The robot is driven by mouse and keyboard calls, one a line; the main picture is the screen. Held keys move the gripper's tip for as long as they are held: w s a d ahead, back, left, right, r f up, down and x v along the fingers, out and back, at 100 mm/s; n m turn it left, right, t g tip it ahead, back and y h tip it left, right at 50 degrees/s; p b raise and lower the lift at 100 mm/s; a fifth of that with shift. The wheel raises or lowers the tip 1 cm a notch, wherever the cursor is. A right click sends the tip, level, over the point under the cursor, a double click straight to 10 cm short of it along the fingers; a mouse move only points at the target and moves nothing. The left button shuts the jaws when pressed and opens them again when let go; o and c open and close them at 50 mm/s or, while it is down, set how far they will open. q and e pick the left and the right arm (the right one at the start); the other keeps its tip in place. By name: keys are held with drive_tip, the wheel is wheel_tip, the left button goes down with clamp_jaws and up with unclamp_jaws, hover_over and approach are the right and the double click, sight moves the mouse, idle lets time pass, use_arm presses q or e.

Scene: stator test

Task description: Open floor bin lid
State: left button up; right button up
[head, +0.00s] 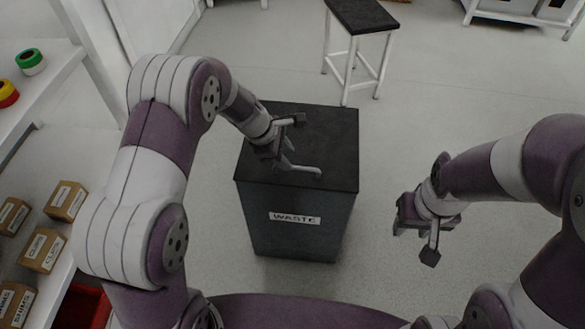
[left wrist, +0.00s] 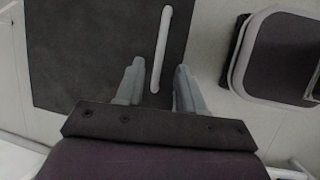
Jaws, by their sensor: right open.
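The floor bin (head: 297,222) is dark grey and stands on the floor with a white WASTE label on its front. Its flat black lid (head: 335,135) lies shut on top and also fills the left part of the left wrist view (left wrist: 85,50). A pale bar handle (head: 308,170) sits near the lid's front edge. My left gripper (head: 291,145) is over the lid at the handle. In the left wrist view its open fingers (left wrist: 159,82) stand on either side of the handle (left wrist: 162,45), apart from it. My right gripper (head: 414,243) is open and empty, right of the bin.
A black-topped stool (head: 361,16) with white legs stands behind the bin. A white shelf at left holds several small boxes (head: 42,249) and tape rolls (head: 30,61). A red container (head: 84,306) is at the lower left. The floor right of the bin is clear.

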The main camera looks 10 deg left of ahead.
sight(296, 167)
use_arm(q)
drive_tip(key=b+x, duration=0.1)
drive_tip(key=x, duration=0.3)
drive_tip(key=shift+d+f, duration=0.1)
drive_tip(key=shift+f, duration=0.25)
clamp_jaws()
drive_tip(key=w+r+p, duration=0.4)
drive_tip(key=r+p, duration=0.4)
drive_tip(key=w+r+p, duration=0.5)
drive_tip(key=r+p, duration=0.3)
drive_tip(key=p, duration=0.1)
drive_tip(key=shift+w, duration=0.35)
drive_tip(key=shift+r, duration=0.1)
unclamp_jaws()
